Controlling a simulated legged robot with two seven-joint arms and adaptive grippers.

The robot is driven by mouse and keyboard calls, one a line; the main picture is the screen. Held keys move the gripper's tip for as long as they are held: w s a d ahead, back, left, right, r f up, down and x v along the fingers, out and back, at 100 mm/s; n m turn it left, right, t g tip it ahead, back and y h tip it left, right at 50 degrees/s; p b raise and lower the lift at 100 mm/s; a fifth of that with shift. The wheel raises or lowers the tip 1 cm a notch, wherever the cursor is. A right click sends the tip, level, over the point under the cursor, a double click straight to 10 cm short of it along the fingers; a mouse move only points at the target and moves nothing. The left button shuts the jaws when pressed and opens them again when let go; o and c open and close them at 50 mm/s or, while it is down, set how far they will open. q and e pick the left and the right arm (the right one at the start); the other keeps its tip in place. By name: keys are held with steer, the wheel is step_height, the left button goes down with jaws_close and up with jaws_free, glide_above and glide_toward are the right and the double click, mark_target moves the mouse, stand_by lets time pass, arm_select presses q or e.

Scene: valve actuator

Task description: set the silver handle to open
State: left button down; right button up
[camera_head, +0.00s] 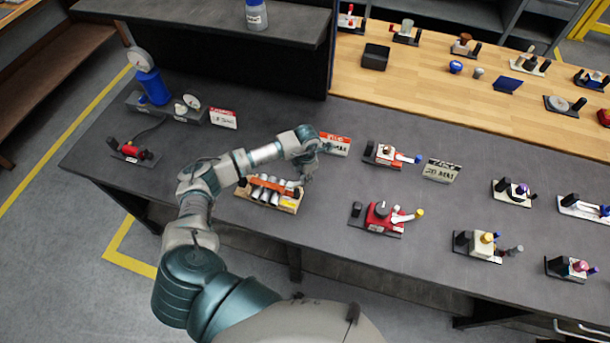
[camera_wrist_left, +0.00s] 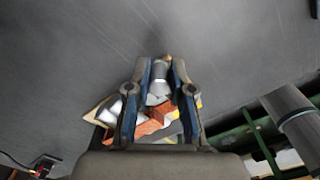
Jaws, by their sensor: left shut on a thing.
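A valve unit with a light wooden base (camera_head: 284,207), silver cylinders and an orange-red bar (camera_head: 262,184) sits near the front edge of the dark table. My left gripper (camera_head: 307,174) is over the right end of this unit. In the left wrist view, its two fingers (camera_wrist_left: 161,72) stand on either side of a silver cylindrical piece (camera_wrist_left: 159,74), which appears to be the silver handle, and are shut on it. The orange-red bar (camera_wrist_left: 150,128) and silver parts show behind the fingers. The handle's exact angle is hard to tell. My right gripper is not in view.
An orange-topped label (camera_head: 336,145) stands just behind the gripper. A blue gauge unit (camera_head: 150,83) and a small red valve (camera_head: 133,149) are at the left. Bare table lies behind the arm.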

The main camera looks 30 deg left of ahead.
arm_select(q)
steer(key=shift+d, duration=0.45)
steer(key=shift+w+a, duration=0.1)
steer(key=shift+w, duration=0.05)
steer(key=shift+a+n, duration=0.4)
steer(key=shift+a, duration=0.05)
steer(key=shift+w+a, duration=0.1)
steer(key=shift+a, duration=0.2)
steer(key=shift+w+d+n+b, duration=0.15)
steer(key=shift+d+n+b, duration=0.2)
steer(key=shift+n, duration=0.25)
steer(key=shift+a+r, duration=0.1)
steer(key=shift+a, duration=0.05)
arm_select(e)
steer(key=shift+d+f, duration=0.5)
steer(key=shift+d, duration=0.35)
